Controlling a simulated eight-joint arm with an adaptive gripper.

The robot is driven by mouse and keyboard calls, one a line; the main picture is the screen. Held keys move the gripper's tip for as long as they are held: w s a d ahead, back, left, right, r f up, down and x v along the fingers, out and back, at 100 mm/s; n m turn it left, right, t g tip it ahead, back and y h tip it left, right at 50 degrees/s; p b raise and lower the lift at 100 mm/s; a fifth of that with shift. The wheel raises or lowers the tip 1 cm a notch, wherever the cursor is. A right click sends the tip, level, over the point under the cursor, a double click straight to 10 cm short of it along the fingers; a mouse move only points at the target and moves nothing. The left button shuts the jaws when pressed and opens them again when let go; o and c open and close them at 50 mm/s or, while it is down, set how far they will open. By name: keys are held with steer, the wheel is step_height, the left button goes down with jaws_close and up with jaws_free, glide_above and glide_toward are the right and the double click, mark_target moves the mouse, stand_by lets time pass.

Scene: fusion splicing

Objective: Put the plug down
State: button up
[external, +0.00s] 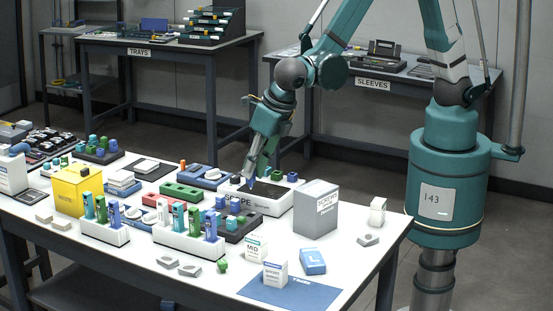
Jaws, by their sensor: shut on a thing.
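My gripper (249,179) points down over the white scope unit (277,210) with a dark top, near the middle of the table. It is shut on a small blue piece (251,185), which seems to be the plug. Only a little of the plug shows below the fingertips. I cannot tell whether the plug touches the scope unit or hangs just above it.
A grey box (316,208) stands right of the scope unit. White racks (187,243) of blue and green holders stand in front, and a yellow box (77,190) at left. A blue mat (290,294) with a small carton lies at the front right. The table's right end is fairly clear.

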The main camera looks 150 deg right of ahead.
step_height(320, 180, up, 12)
steer(key=p, duration=0.7)
glide_above(315, 191)
steer(key=shift+r, duration=0.15)
steer(key=shift+f+b, duration=0.45)
steer(key=shift+f, duration=2.45)
steer(key=shift+f, duration=2.1)
steer(key=shift+f+b, duration=0.15)
steer(key=shift+b, duration=0.25)
steer(key=o, duration=0.8)
steer(key=shift+c, duration=0.2)
